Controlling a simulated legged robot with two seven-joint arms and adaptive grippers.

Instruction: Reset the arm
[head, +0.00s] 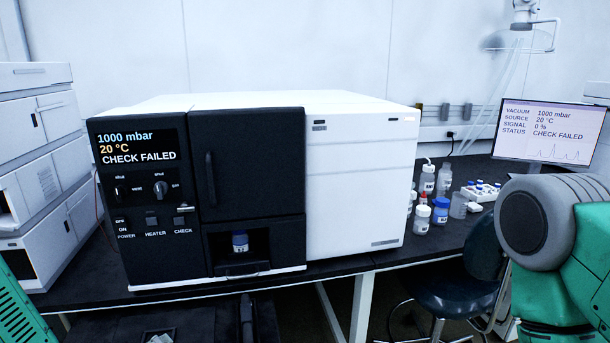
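Neither gripper can be made out. A green piece of my own body (15,312) shows at the lower left edge. My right arm's green and grey links (545,225) fill the lower right, bent up close to the camera, and the gripper end is out of frame. A large white and black instrument (360,185) stands on the dark bench ahead. Its screen (138,148) reads 1000 mbar, 20 °C, CHECK FAILED. A blue-capped vial (240,241) stands in the open bay under the closed black door (250,165).
White stacked modules (45,180) stand at left. Several bottles (425,195) and a vial rack (482,190) are on the bench at right, below a monitor (549,131) reading CHECK FAILED. A dark stool (455,275) is near my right arm. Dark unclear shapes show under the bench.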

